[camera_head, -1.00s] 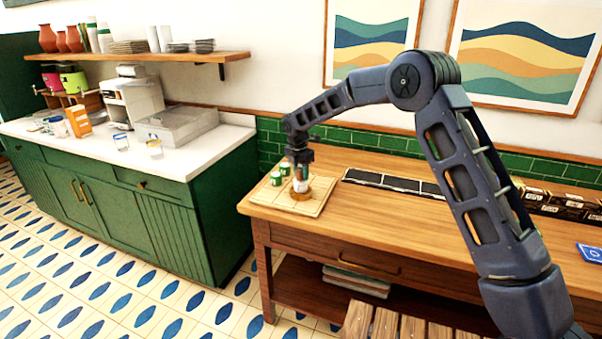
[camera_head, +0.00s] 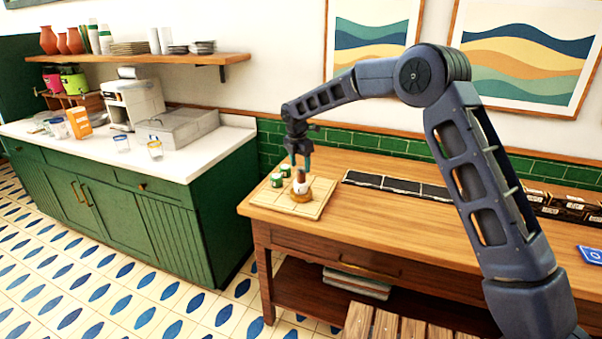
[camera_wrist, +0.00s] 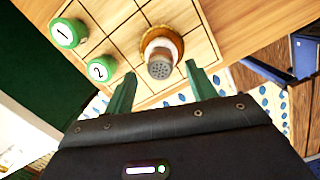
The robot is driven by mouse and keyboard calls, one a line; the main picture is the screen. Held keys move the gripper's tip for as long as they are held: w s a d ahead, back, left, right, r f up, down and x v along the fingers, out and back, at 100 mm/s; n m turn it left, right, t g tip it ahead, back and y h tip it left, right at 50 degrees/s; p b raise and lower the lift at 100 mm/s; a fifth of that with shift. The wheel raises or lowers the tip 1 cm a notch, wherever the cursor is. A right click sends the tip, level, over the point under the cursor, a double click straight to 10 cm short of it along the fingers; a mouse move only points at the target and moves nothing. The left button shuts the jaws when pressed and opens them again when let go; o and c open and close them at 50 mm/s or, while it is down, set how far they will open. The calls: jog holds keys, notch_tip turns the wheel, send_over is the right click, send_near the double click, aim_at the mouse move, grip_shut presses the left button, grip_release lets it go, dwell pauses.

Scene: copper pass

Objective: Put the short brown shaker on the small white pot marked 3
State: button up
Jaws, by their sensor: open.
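The short brown shaker (camera_head: 301,174), with a grey perforated top, stands on a small white pot (camera_head: 299,187) on the wooden board. In the wrist view the shaker (camera_wrist: 159,68) points its holed top at the camera, and an amber ring shows around it. The shaker hides most of the pot, and no number 3 is readable. My gripper (camera_head: 300,158) is open just above the shaker. In the wrist view its two green fingers (camera_wrist: 161,72) are spread on either side, apart from the shaker.
Two green-topped pots, marked 1 (camera_wrist: 66,33) and 2 (camera_wrist: 101,69), stand beside it on the gridded board (camera_head: 318,203). A row of dark trays (camera_head: 395,184) lies to the right on the wooden table.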

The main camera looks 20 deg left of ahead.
aim_at(299, 169)
jog(key=r, duration=0.7)
jog(key=shift+s+a+r, duration=0.1)
jog(key=shift+s, duration=0.3)
